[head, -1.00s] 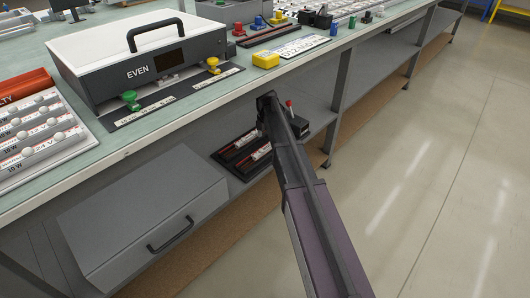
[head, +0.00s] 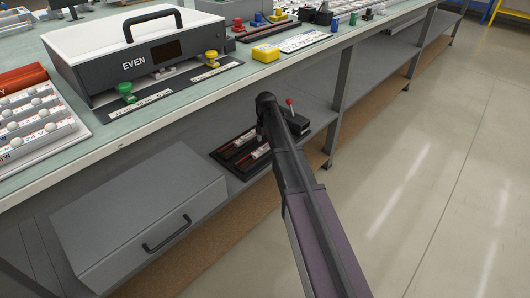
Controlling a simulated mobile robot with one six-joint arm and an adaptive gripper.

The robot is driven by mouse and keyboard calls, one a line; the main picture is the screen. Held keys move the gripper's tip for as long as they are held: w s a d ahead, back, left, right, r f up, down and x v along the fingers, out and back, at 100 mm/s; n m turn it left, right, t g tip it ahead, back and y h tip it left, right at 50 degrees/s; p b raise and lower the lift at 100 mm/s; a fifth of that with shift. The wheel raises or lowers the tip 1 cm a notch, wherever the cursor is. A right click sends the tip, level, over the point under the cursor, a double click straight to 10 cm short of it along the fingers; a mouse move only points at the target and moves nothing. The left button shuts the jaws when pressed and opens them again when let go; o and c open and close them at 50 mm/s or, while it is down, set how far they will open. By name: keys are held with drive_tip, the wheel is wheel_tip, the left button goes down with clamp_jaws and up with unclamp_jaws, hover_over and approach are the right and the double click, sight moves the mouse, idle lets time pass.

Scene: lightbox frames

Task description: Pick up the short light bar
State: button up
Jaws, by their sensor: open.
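A dark tray (head: 229,160) on the lower shelf under the bench holds slim red and white bars (head: 257,154). They are small and partly behind my arm, so I cannot tell whether one is the short light bar. My arm reaches up from the bottom of the head view and ends in a dark joint in front of the bench edge. No gripper fingers show; my gripper is out of sight.
A case marked EVEN (head: 135,55) stands on the bench, with a rack of round white bulbs (head: 35,125) at left. A grey drawer box (head: 140,210) and a black red-levered box (head: 296,122) are below. The floor at right is clear.

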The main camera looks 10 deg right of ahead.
drive_tip(key=shift+f+b, duration=0.6)
drive_tip(key=shift+f, duration=0.35)
clamp_jaws()
